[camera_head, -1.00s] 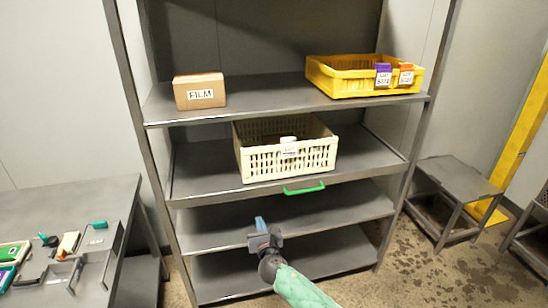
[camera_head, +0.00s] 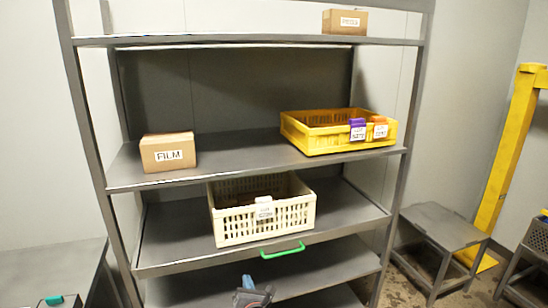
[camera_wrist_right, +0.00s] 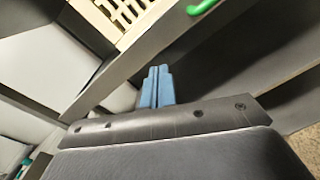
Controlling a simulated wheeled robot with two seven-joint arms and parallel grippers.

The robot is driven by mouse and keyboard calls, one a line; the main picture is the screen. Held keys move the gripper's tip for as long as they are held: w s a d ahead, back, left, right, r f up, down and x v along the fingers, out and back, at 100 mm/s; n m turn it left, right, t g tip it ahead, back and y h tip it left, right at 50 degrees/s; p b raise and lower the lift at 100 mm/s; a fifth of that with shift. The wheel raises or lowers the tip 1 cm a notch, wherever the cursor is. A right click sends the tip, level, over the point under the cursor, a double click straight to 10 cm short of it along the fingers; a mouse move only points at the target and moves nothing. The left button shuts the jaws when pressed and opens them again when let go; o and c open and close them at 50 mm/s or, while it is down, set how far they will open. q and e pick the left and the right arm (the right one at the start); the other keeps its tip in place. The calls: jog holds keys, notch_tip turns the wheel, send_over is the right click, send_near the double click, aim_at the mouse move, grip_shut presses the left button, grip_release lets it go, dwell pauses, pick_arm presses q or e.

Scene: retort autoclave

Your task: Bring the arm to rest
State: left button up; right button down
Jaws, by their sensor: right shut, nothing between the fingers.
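My right gripper (camera_head: 248,282) shows at the bottom middle of the head view, in front of the lower shelves and below the green handle. In the right wrist view its two blue fingers (camera_wrist_right: 157,86) are together with nothing between them. The gripper appears clear of the shelf edge; exact distance is hard to tell. Most of my right arm is below the head view. My left gripper is not in either view.
A grey shelf rack (camera_head: 130,177) stands ahead. It holds a FILM box (camera_head: 168,153), a yellow crate (camera_head: 320,141), a cream crate (camera_head: 235,225) and a small top box (camera_head: 344,22). A green handle (camera_head: 282,250) juts from the middle shelf. A grey step stool (camera_head: 440,226) stands right.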

jog(key=w+d+f+m+g+h, duration=0.15)
jog(key=d+m, duration=0.25)
jog(key=m, duration=0.5)
jog(key=w+d+f+m+g+h, duration=0.15)
jog(key=d+m, duration=0.25)
jog(key=m, duration=0.5)
jog(key=s+d+f+m+g, duration=0.4)
jog(key=s+d+f+m, duration=0.15)
jog(key=s+f, duration=0.35)
jog(key=s+d+f+m+g, duration=0.3)
jog(key=s+d+f+m, duration=0.3)
jog(key=f, duration=0.6)
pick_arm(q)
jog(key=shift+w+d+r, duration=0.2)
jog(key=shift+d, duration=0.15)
pick_arm(e)
jog(key=s+d+f+g, duration=0.2)
jog(key=s+f, duration=0.4)
jog(key=s, duration=0.7)
jog(key=s+d+f+m+g, duration=0.1)
jog(key=s+d+f, duration=0.1)
jog(key=s+f, duration=0.5)
jog(key=s+d+f+m+g, duration=0.1)
jog(key=s+f, duration=0.6)
jog(key=s, duration=1.2)
jog(key=shift+s+d+f+g+h, duration=0.15)
jog(key=shift+s+d+g+h, duration=0.25)
jog(key=shift+d+g, duration=0.55)
jog(key=shift+d, duration=0.15)
